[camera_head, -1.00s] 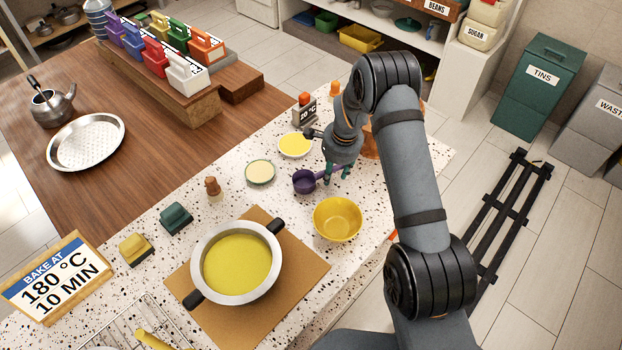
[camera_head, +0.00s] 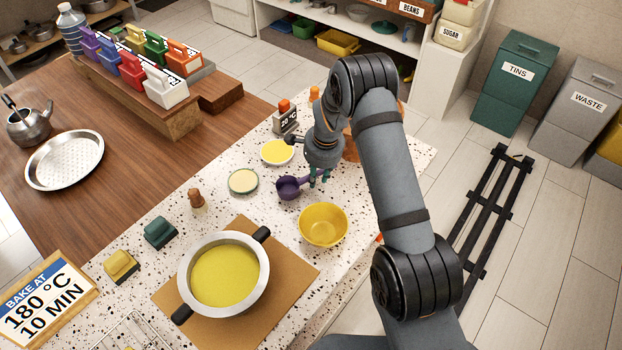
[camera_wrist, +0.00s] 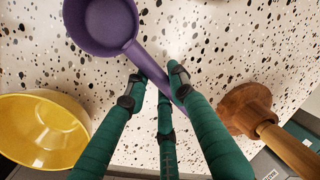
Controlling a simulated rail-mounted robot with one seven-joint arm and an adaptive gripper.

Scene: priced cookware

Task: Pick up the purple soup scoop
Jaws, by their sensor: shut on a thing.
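The purple soup scoop (camera_head: 288,188) is on or just above the speckled counter, between the yellow bowl and the cream-topped dish; I cannot tell whether it touches the counter. In the wrist view the scoop's round cup (camera_wrist: 103,22) is at the top, and its handle runs down and right between my green fingers. My gripper (camera_head: 319,176) is at the scoop's handle. In the wrist view my gripper (camera_wrist: 163,85) is shut on the handle, with fingers on both sides of it.
The yellow bowl (camera_head: 323,226) stands close in front of my gripper. A wooden item (camera_wrist: 245,108) is close on the other side. A pot of yellow soup (camera_head: 224,275) sits on a brown board (camera_head: 290,281). A dish of yellow (camera_head: 277,151) and a cream-topped dish (camera_head: 243,181) are nearby.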

